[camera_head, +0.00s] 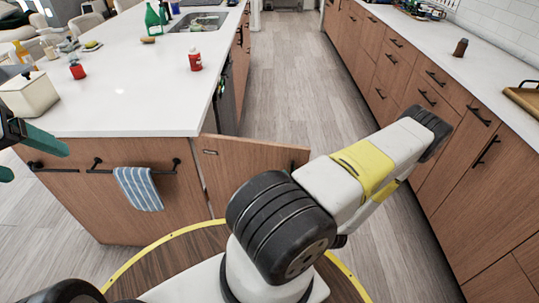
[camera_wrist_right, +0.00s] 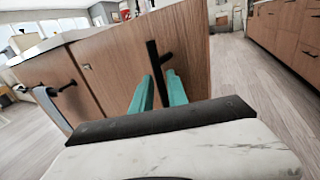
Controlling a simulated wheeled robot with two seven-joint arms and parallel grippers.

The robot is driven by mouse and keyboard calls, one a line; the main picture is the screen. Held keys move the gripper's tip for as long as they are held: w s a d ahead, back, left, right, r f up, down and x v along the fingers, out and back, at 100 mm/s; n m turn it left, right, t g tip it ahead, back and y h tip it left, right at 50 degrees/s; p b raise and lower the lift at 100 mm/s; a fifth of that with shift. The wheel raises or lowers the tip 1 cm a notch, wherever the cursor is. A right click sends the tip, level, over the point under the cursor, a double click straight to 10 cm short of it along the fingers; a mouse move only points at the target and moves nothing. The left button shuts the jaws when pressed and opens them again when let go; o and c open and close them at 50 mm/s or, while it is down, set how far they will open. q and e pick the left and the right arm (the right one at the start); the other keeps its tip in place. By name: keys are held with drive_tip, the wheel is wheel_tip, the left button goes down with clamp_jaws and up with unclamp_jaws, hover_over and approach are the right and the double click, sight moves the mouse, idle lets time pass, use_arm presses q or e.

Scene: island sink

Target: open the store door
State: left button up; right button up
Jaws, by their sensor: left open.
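The wooden door (camera_head: 245,165) at the island's near right corner stands ajar, swung out into the aisle. It also shows in the right wrist view (camera_wrist_right: 115,65), with its black bar handle (camera_wrist_right: 152,52) near the free edge. My right gripper (camera_wrist_right: 161,78) has its teal fingers close on either side of the handle and looks shut on it. In the head view my right arm hides this gripper. My left gripper (camera_head: 22,155) is at the left edge, partly out of frame, open and empty beside the island.
The white island top (camera_head: 130,100) carries a red bottle (camera_head: 195,60), a white canister (camera_head: 28,95) and a sink (camera_head: 198,22). A striped towel (camera_head: 138,188) hangs from a bar on its front. Wooden drawers (camera_head: 420,95) line the right; the aisle floor (camera_head: 290,90) is clear.

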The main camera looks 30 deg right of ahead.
drive_tip(key=s+a, duration=0.1)
drive_tip(key=s, duration=0.6)
drive_tip(key=shift+s+a, duration=0.15)
drive_tip(key=shift+s, duration=0.2)
drive_tip(key=w+a+r+n+g+y, duration=0.4)
drive_tip(key=a+r+n+y, duration=0.3)
drive_tip(key=r+n+y, duration=0.15)
drive_tip(key=w+a+r+n+g+y, duration=0.3)
drive_tip(key=w+a+r+n+y, duration=0.2)
drive_tip(key=a+r+n+y, duration=0.3)
drive_tip(key=s+a+r+n+g+h, duration=0.3)
drive_tip(key=a+r+n+g, duration=0.25)
drive_tip(key=n, duration=0.25)
drive_tip(key=s+a+r+n+g+h, duration=0.2)
drive_tip(key=a+r+n+g+h, duration=0.3)
drive_tip(key=n, duration=0.3)
wheel_tip(320, 180, up, 12)
drive_tip(key=n+t+h, duration=0.3)
drive_tip(key=n+t, duration=0.3)
drive_tip(key=shift+d, duration=0.25)
